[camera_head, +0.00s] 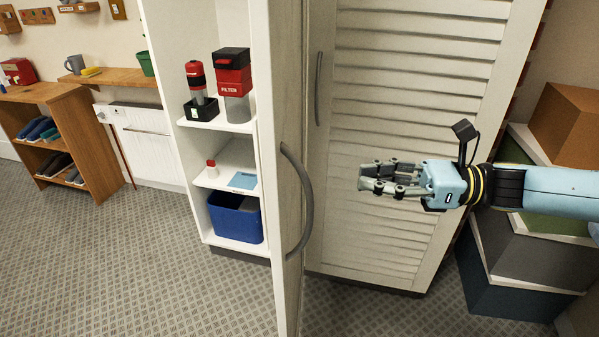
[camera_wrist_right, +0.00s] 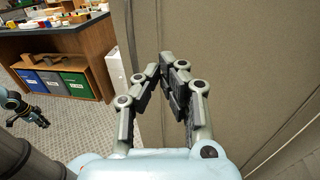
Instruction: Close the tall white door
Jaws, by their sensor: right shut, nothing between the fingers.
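The tall white door (camera_head: 272,110) stands open, swung out toward me beside the shelf cabinet. I see it nearly edge-on, with a curved grey handle (camera_head: 305,200) on its right-hand face. My right gripper (camera_head: 362,178) is to the right of the door and its handle, apart from them in the picture, in front of a louvred panel. Its fingers are shut and empty. In the right wrist view its fingertips (camera_wrist_right: 167,62) show before a plain beige panel (camera_wrist_right: 225,60), which looks like the door's face. Part of my left arm with its gripper (camera_wrist_right: 40,120) shows small at the left; its jaws are unclear.
The cabinet's shelves hold a red-black canister (camera_head: 234,80), a red-topped bottle (camera_head: 196,85) and a blue bin (camera_head: 235,217). The louvred door (camera_head: 420,110) has its own handle. Stacked boxes (camera_head: 520,260) stand at the right. The floor (camera_head: 130,270) at left is clear.

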